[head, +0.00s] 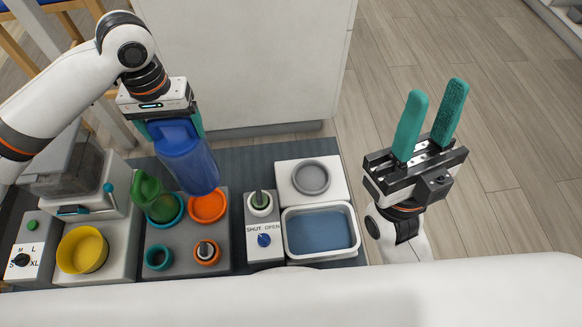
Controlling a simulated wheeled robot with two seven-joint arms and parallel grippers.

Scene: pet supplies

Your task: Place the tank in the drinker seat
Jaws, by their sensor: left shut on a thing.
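A translucent blue tank (188,162) hangs tilted from my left gripper (174,126), which is shut on its upper end. The tank's lower end is over the grey block, near an orange ring. A white block with a round grey seat (310,178) is to the right and looks like the drinker seat; it appears empty. A white-rimmed basin (288,236) with a blue inside adjoins it in front. My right gripper (430,108) is open and empty, off to the right above the floor, with teal fingers spread apart.
A grey block (221,256) carries orange and teal rings and a green cup (147,187). A yellow bowl (83,249) and a feeder-like machine (68,170) are at left.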

